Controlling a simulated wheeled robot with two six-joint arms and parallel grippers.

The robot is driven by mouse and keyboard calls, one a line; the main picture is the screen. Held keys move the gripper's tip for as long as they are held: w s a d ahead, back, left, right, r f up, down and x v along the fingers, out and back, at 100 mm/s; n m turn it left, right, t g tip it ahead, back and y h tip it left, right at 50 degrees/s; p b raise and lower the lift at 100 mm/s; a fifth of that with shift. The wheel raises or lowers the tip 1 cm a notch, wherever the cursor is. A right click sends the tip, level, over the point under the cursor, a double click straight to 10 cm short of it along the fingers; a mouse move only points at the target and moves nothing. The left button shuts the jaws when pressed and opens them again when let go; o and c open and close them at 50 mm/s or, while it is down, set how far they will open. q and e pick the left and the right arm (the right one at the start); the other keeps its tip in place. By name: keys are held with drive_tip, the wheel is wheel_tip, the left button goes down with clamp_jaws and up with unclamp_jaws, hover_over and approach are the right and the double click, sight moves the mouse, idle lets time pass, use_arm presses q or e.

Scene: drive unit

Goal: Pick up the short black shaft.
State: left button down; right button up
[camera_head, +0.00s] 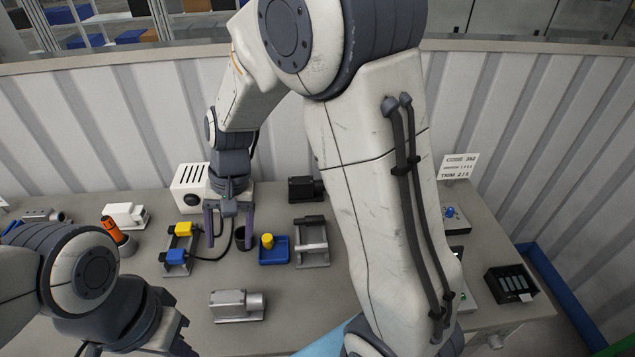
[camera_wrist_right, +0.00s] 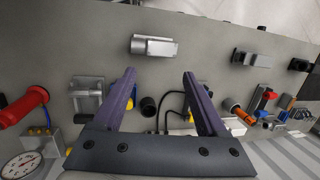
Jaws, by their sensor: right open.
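A short black cylinder, which I take for the black shaft (camera_head: 240,239), stands on the grey table next to a blue tray. It also shows in the right wrist view (camera_wrist_right: 148,106), between my fingers in the picture and nearer the left one. My right gripper (camera_head: 230,246) is open with nothing in it; its purple fingers appear on either side of the shaft in the head view. It also shows in the wrist view (camera_wrist_right: 159,74). I cannot tell the height between the fingertips and the shaft. My left gripper (camera_head: 180,346) is partly cut off at the bottom left.
The blue tray (camera_head: 273,257) with a yellow cylinder (camera_head: 267,240) is right of the shaft. A silver stand (camera_head: 311,242) is further right, and a rack with yellow and blue blocks (camera_head: 180,240) is left. A grey motor (camera_head: 237,304) lies in front. A black cable runs near the shaft.

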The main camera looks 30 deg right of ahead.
drive_tip(key=w+d+f+m+y+p, duration=0.15)
drive_tip(key=w+d+f+m, duration=0.25)
drive_tip(key=w+d+m, duration=0.45)
use_arm(q)
wheel_tip(320, 180, up, 7)
drive_tip(key=p, duration=0.4)
use_arm(e)
drive_tip(key=m+t, duration=0.3)
drive_tip(key=m, duration=0.7)
hover_over(319, 217)
drive_tip(key=s+d, duration=0.1)
drive_tip(key=d, duration=0.2)
wheel_tip(319, 217, down, 13)
drive_tip(key=b+x, duration=0.2)
drive_tip(key=x, duration=0.1)
drive_tip(key=b+x, duration=0.2)
drive_tip(key=x, duration=0.1)
drive_tip(key=b+x, duration=0.1)
drive_tip(key=x, duration=0.2)
drive_tip(key=shift+s+a+b, duration=0.2)
drive_tip(key=shift+s+b, duration=0.05)
drive_tip(key=shift+b, duration=0.15)
use_arm(q)
wheel_tip(319, 217, down, 6)
use_arm(e)
drive_tip(key=shift+r, duration=0.1)
clamp_jaws()
